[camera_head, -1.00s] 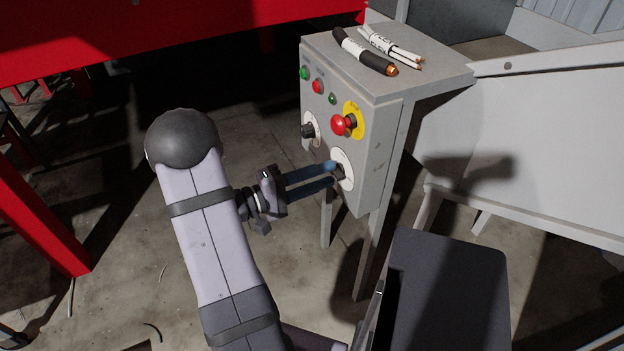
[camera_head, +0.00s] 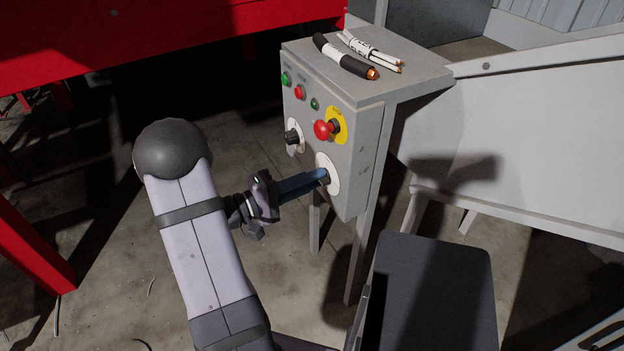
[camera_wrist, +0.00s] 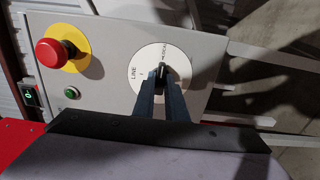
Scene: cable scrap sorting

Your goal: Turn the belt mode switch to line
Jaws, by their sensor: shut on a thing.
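The belt mode switch is a dark knob (camera_wrist: 161,70) on a round white dial (camera_wrist: 143,60) marked LINE and what reads as LOCAL. In the wrist view LINE is at the dial's left and LOCAL at its top. The knob stands upright in that view, its far end toward LOCAL. The dial (camera_head: 333,181) also shows low on the front of the grey control box (camera_head: 345,200) in the head view. My gripper (camera_wrist: 161,88) is shut on the knob, with one blue-grey finger on either side. In the head view its fingers (camera_head: 322,176) hide most of the knob.
Above the dial is a red emergency button (camera_head: 322,129) on a yellow disc. A second black knob (camera_head: 292,137) is to its left, with green and red buttons (camera_head: 299,92) above. Cable pieces (camera_head: 347,56) lie on the box top. A dark panel (camera_head: 440,290) stands at lower right.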

